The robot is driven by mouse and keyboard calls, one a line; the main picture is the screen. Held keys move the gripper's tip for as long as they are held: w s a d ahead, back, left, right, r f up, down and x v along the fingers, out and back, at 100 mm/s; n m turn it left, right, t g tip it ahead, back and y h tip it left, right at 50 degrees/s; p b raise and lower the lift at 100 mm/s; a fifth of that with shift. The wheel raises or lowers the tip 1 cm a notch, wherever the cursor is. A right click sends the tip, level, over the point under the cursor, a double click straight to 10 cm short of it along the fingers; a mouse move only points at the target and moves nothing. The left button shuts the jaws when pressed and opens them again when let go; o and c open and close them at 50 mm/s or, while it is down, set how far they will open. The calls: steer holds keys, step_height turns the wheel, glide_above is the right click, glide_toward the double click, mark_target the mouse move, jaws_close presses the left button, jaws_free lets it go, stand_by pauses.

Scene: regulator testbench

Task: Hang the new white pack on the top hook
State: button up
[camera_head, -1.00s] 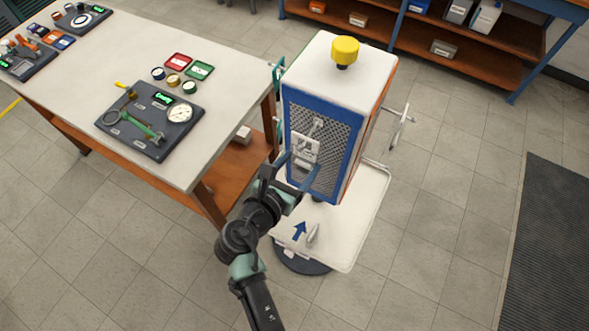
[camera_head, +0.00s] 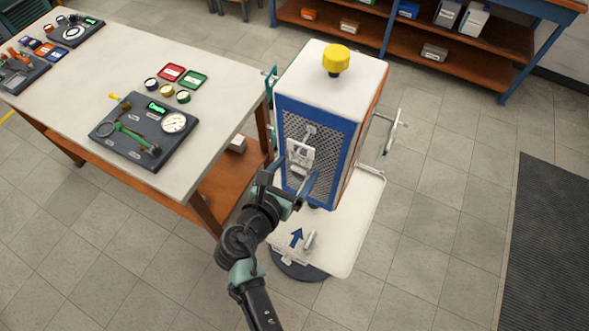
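A white pack (camera_head: 299,156) is upright against the mesh front panel (camera_head: 325,135) of the blue-framed cabinet. A small pale fitting (camera_head: 309,131) shows on the mesh just above it; I cannot tell whether it is a hook or whether the pack hangs from it. My gripper (camera_head: 297,172) is in front of the lower part of the panel, close to the pack. Its two fingers are spread apart, with nothing visibly clamped between them. The gap to the pack is hard to judge from this view. The fingers hide part of the lower mesh.
The cabinet has a yellow knob (camera_head: 336,58) on top and stands above a white tray (camera_head: 345,250) with a blue arrow and a small pale object (camera_head: 310,240). A workbench (camera_head: 205,70) stands close on the left. Floor at right is clear up to a dark mat (camera_head: 550,240).

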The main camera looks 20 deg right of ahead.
steer(key=shift+o, duration=0.3)
steer(key=shift+s+a, duration=0.1)
steer(key=shift+s+a+r, duration=0.15)
steer(key=shift+a, duration=0.1)
steer(key=b+v, duration=0.2)
steer(key=v, duration=1)
steer(key=shift+r, duration=0.15)
